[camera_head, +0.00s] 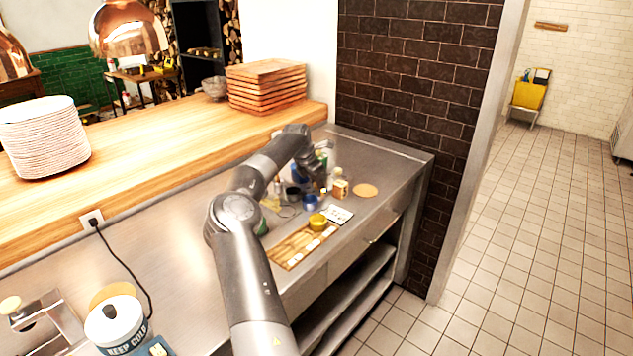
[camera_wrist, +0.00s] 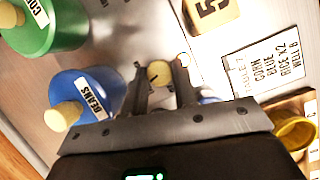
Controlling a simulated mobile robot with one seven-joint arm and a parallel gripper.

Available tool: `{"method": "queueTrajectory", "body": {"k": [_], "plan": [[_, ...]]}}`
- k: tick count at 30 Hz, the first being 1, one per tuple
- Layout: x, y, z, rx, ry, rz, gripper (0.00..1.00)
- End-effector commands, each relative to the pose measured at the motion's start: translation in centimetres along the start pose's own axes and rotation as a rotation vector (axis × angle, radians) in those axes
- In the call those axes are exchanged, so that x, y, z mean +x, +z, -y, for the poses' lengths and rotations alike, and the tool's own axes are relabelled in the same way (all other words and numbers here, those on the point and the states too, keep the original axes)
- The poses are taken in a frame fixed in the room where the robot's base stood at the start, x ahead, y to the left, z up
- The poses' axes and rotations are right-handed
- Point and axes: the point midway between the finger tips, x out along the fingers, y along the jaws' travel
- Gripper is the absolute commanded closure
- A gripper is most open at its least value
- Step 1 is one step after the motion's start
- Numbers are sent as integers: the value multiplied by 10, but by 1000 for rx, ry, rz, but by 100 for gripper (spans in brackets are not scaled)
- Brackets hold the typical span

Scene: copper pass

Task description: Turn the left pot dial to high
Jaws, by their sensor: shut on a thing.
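In the wrist view, my gripper (camera_wrist: 161,78) has its two fingers on either side of a small round yellow knob (camera_wrist: 159,72) and is shut on it. A short dark mark shows on the pale surface left of the knob. I cannot tell whether this knob is the left pot dial, and no setting can be read. A blue pot (camera_wrist: 88,92) labelled BEANS stands left of the gripper. A green pot (camera_wrist: 50,28) with a partly visible label is at the top left. Another blue thing is mostly hidden behind the right finger. In the head view, my arm hides the fingertips.
A printed order card (camera_wrist: 268,58) and a yellow block (camera_wrist: 212,14) marked 5 lie to the right. In the head view, a white tub (camera_head: 115,325) stands front left, and stacked plates (camera_head: 42,137) stand on the wooden shelf.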

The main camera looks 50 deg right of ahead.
Motion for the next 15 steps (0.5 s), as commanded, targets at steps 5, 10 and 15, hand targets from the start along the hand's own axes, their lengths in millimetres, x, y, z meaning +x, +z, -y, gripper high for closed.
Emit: {"method": "queueTrajectory", "body": {"k": [5,10,15], "plan": [[1,-1,-2,148,-64,6,97],[1,0,-3,280,-118,12,97],[1,0,-4,386,-161,15,97]]}}
